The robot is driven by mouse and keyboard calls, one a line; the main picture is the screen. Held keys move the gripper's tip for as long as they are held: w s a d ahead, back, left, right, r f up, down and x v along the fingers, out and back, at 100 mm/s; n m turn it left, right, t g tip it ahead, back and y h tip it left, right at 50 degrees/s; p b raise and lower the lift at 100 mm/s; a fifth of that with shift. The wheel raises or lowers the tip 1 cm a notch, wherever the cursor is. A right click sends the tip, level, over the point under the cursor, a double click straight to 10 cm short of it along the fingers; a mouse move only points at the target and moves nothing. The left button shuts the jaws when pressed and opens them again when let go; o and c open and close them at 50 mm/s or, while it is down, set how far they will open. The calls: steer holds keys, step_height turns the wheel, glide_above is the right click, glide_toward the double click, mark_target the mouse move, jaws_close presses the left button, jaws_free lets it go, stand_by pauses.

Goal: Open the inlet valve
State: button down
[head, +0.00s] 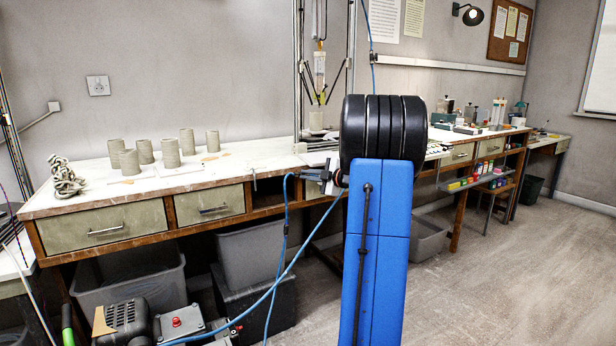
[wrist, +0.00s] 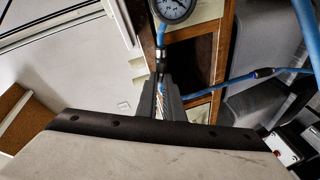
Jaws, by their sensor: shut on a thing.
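My gripper (wrist: 165,98) shows in the wrist view as two dark fingers close together. They are shut on a small part at the inlet valve (wrist: 161,66), which is mostly hidden between and behind the fingertips. A short blue hose runs from there up to a round pressure gauge (wrist: 173,9) with a white face. In the head view, my arm covers much of this spot, and the gripper (head: 337,179) shows only in part at the front edge of the bench. The angle of the valve handle cannot be made out.
The long bench (head: 235,168) carries several clay cylinders (head: 187,141) and a coil of clay (head: 65,178). Blue air hose (head: 272,290) hangs in front of the bench. Grey bins (head: 130,283) stand beneath. A motor unit (head: 125,322) sits at lower left. The floor at right is clear.

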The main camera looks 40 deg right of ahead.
steer(key=shift+f+n+g, duration=0.1)
steer(key=shift+n+g, duration=0.2)
steer(key=shift+n, duration=0.8)
steer(key=c, duration=1.9)
jaws_free()
steer(key=v, duration=1.7)
steer(key=shift+s, duration=0.2)
